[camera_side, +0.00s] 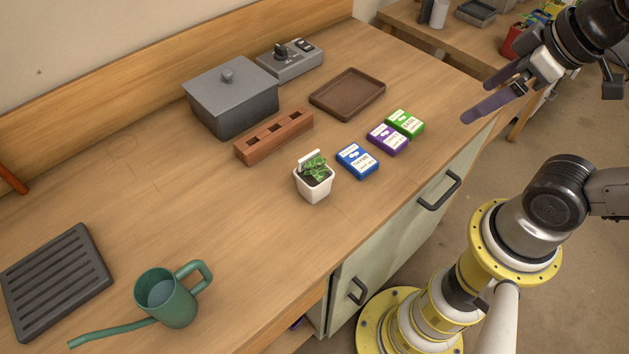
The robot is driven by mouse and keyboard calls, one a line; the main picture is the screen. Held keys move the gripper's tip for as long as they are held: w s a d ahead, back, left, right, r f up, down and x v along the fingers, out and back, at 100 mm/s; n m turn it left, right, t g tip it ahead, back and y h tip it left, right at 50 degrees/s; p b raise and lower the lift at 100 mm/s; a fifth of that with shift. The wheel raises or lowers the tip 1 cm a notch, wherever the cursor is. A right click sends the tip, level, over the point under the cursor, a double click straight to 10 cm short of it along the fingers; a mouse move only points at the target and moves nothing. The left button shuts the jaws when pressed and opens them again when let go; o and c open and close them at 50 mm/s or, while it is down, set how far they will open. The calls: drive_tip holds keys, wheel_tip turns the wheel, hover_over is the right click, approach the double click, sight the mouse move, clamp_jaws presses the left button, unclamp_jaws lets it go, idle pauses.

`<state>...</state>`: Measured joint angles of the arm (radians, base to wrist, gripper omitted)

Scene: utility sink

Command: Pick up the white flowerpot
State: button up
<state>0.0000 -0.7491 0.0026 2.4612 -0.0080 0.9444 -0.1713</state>
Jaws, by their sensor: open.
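The white flowerpot (314,188) stands upright on the wooden bench near its front edge, in the middle of the side view. It holds dark soil, a small green plant (315,168) and a white label. My gripper (474,100) is at the upper right, above and beyond the bench's front edge. Its two purple fingers are apart, with nothing between them. It is well to the right of the flowerpot and not touching anything.
Blue (357,161), purple (388,139) and green (405,123) packets lie right of the pot. A brick (274,137), grey lidded box (232,101), brown tray (348,94) and grey switch unit (290,62) sit behind. A watering can (172,302) and ribbed tray (55,280) lie left.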

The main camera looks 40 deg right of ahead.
drive_tip(key=w+a+r+n+g, duration=0.1)
drive_tip(key=w+r+n, duration=0.3)
drive_tip(key=w+n, duration=0.1)
drive_tip(key=n+g+h, duration=0.1)
drive_tip(key=n+g, duration=0.4)
drive_tip(key=n, duration=0.6)
hover_over(314, 175)
drive_tip(key=a, duration=0.1)
wheel_tip(314, 175, down, 17)
drive_tip(key=shift+a+f, duration=0.1)
drive_tip(key=shift+a, duration=0.05)
drive_tip(key=shift+d+f, duration=0.2)
drive_tip(key=shift+f, duration=0.65)
drive_tip(key=shift+d+f, duration=0.2)
drive_tip(key=shift+f, duration=0.7)
drive_tip(key=shift+d+f, duration=0.2)
drive_tip(key=shift+f, duration=0.65)
drive_tip(key=c, duration=1.4)
